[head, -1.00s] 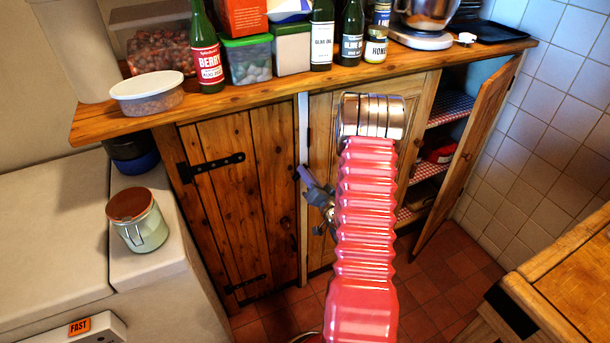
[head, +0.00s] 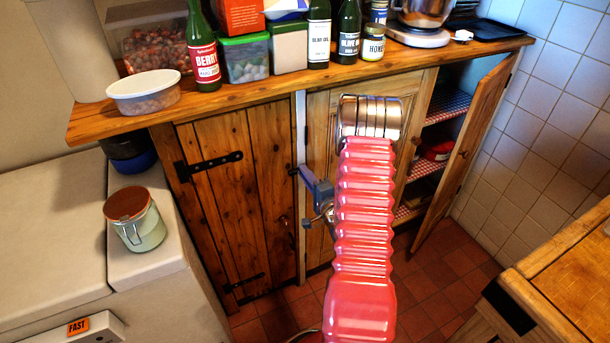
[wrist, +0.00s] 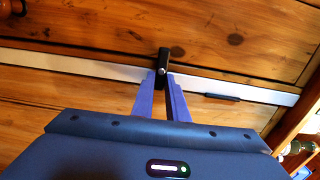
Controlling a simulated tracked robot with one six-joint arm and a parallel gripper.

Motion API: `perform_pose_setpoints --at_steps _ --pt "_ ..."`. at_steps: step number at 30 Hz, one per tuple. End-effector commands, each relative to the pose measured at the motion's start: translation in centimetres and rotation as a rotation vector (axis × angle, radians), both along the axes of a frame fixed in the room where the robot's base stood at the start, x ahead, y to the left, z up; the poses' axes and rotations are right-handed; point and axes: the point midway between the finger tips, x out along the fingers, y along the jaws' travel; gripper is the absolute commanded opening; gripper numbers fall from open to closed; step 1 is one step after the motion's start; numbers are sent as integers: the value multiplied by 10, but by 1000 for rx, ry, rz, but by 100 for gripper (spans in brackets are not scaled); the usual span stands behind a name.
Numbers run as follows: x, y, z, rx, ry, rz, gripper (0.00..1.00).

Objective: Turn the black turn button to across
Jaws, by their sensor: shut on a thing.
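The black turn button (wrist: 164,55) shows in the wrist view on the pale strip between two wooden doors. Its long side stands at about a right angle to the strip, and its upper end lies over the door above. A bright screw head shows on it. My gripper (wrist: 163,80) has its two blue fingers shut on the button's near part, which they hide. In the head view my gripper (head: 302,170) reaches the pale strip (head: 301,130) beside the closed left door (head: 225,200). The button is too small there to read its angle.
A right-hand cupboard door (head: 465,155) stands open. The counter (head: 250,100) above carries bottles, boxes and a lidded tub (head: 146,97). A jar (head: 136,220) stands on the pale unit at left. A wooden worktop (head: 575,270) is at lower right.

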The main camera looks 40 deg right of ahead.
Motion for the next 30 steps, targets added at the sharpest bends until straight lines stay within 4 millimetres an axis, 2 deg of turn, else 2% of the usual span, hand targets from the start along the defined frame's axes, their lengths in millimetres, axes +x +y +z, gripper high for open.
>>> perform_pose_setpoints --at_steps 16,17,24,30 --pt "-3 -3 -4 41 -3 -11 0" --pt "-3 -3 -4 41 -3 -11 14" --pt "-2 -2 -3 39 -5 -7 31" --pt "-1 -1 -2 38 -7 -4 32"
